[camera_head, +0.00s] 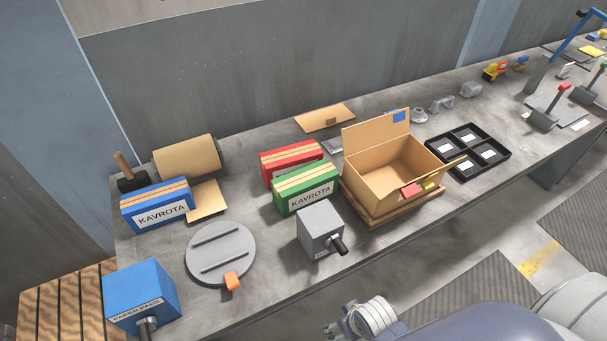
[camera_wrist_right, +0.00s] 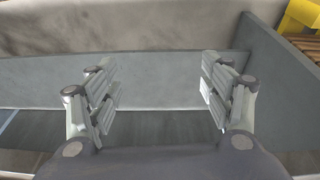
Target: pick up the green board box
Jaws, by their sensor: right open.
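The green board box (camera_head: 307,189) with a white KAVROTA label stands on the grey workbench, in front of a red box (camera_head: 291,160) and left of an open cardboard box. My right gripper (camera_wrist_right: 162,90) is open and empty in the right wrist view, facing a grey panel; the green box does not show there. In the head view an arm of mine comes in at the bottom right, and the end of it (camera_head: 368,318) is below the bench's front edge, well away from the green box. My left gripper cannot be made out.
An open cardboard box (camera_head: 386,182) stands on a wooden pallet. A grey dispenser (camera_head: 320,230) stands in front of the green box. A grey round disc (camera_head: 221,252), a blue KAVROTA box (camera_head: 157,204) and a blue paper pads box (camera_head: 142,293) are at left. A black tray (camera_head: 468,150) is at right.

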